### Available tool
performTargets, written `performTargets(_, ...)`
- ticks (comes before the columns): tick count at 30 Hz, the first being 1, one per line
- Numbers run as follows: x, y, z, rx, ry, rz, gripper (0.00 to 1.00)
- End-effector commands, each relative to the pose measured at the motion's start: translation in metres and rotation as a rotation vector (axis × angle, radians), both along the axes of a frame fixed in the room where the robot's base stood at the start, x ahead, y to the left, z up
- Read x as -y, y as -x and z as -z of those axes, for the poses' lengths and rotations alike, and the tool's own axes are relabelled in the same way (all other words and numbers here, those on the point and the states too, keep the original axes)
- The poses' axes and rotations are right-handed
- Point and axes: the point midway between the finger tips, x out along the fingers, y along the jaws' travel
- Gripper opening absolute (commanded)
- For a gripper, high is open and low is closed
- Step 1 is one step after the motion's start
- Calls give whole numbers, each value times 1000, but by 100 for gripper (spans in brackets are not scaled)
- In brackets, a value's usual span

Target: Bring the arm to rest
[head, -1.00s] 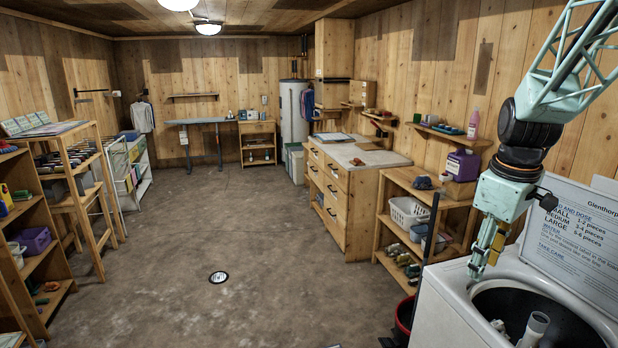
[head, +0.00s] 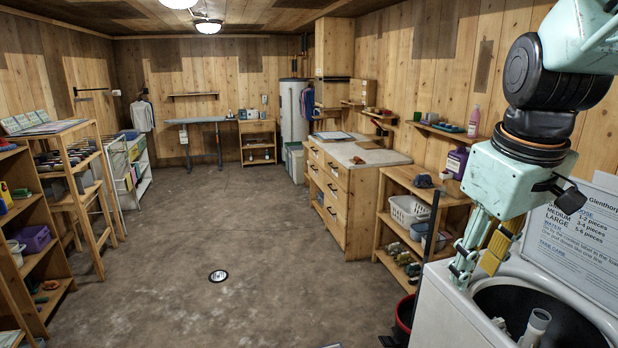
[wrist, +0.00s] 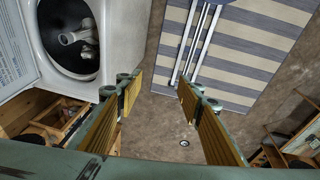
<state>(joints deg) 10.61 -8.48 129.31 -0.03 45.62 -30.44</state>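My gripper (head: 475,266) hangs at the right of the head view, fingers pointing down, above the left rim of the open white washing machine (head: 445,310).
A printed sign (head: 575,235) stands behind the drum opening. A wooden shelf unit (head: 408,178) with a white basket (head: 408,211) is left of the washer. The wrist view shows a striped mat-like surface (wrist: 245,50) with pale bars over it. The middle floor (head: 240,240) is clear.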

Motion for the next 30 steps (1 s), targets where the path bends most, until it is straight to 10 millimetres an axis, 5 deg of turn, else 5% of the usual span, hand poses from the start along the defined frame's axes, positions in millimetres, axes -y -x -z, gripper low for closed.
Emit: performTargets(30,-72,158,-9,95,-101,247,35)
